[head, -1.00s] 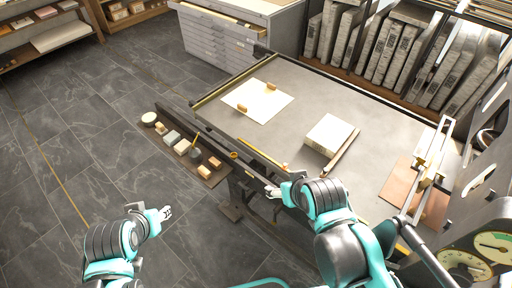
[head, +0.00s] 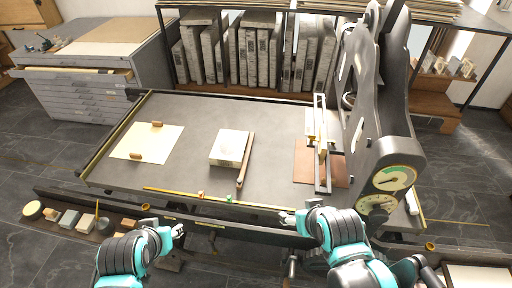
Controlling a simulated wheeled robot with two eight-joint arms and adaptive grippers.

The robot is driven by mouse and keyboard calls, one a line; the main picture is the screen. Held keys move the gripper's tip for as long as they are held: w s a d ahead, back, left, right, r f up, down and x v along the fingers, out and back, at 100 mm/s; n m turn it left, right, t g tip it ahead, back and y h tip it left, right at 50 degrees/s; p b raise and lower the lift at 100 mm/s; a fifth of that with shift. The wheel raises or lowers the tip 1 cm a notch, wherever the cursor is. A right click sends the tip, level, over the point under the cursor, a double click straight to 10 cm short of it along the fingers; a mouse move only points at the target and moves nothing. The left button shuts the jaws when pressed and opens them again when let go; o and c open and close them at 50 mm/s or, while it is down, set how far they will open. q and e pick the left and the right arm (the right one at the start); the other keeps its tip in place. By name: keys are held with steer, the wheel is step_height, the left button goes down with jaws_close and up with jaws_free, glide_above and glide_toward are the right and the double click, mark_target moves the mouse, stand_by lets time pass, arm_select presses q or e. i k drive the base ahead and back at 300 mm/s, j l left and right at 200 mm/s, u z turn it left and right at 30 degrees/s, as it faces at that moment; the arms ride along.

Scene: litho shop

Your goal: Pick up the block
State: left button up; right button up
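A pale, squarish block (head: 230,146) lies flat on the grey press bed (head: 275,160), left of a thin brown wooden bar (head: 245,162). Several smaller blocks, such as a grey one (head: 69,219) and a tan one (head: 52,214), sit on the ledge at the left. The frame does not show which block is meant. My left gripper (head: 179,230) is in front of the bed's near edge, apart from the blocks. My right gripper (head: 286,217) is near the same edge, further right. Both look empty, but their finger openings are too small to judge.
A paper sheet (head: 146,141) with two small wooden pieces lies on the bed's left. A yellow ruler (head: 172,193) lies along the near edge. A metal frame (head: 321,150) and large dark press side (head: 385,110) stand at the right. Stone slabs (head: 240,55) fill the rack behind.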

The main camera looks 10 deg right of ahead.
mark_target(126, 223)
steer(key=u, duration=1.25)
